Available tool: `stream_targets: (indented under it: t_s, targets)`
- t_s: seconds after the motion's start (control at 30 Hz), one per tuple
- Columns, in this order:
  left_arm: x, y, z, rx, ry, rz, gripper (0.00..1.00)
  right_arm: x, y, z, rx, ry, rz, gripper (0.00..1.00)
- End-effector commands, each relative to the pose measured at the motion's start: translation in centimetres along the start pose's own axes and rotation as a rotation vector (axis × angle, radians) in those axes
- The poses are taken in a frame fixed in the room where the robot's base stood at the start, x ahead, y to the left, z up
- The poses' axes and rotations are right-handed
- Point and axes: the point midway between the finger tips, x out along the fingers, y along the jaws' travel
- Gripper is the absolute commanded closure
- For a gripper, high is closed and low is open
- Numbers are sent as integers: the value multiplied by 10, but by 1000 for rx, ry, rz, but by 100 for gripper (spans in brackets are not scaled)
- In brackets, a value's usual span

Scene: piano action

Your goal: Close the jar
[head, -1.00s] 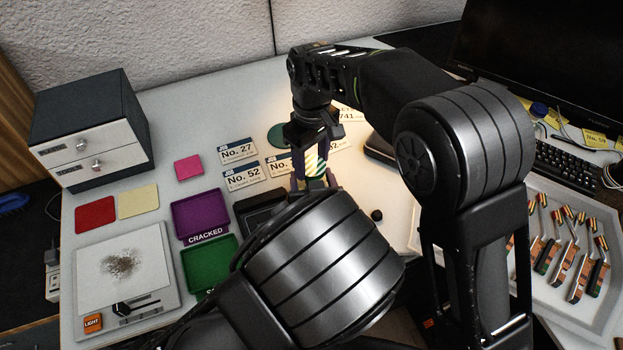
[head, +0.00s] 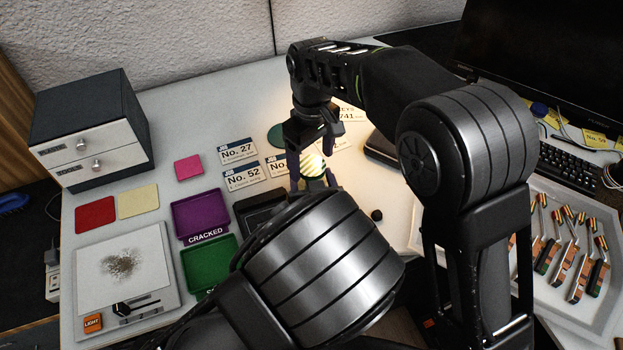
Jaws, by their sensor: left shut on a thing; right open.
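A small striped yellow-and-white thing with green at its base (head: 313,166), perhaps the jar, stands out between the fingers of my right gripper (head: 312,176). The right gripper points down with its fingers apart, one on each side of it. I cannot tell whether a finger touches it or whether a lid is on it. The lower part is hidden behind my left arm's large link. My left gripper is hidden behind that same link.
A teal disc (head: 276,136) lies behind, partly covered. Number cards (head: 238,152), a purple tray (head: 200,213) and a green tray (head: 208,262) lie to the left. A small dark round thing (head: 376,215) is right of the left arm. A tool tray (head: 600,318) stands at right.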

Motion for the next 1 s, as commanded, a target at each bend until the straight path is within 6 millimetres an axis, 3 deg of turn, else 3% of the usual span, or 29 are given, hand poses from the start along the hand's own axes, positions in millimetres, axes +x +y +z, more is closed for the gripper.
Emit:
stream_targets:
  t_s: [0.6, 1.0]
  targets:
    - [0, 0, 0, 0, 0, 0, 100, -103, 0, -1, 0, 4, 1, 20]
    - [0, 0, 0, 0, 0, 0, 100, -113, 0, 0, 0, 1, 0, 20]
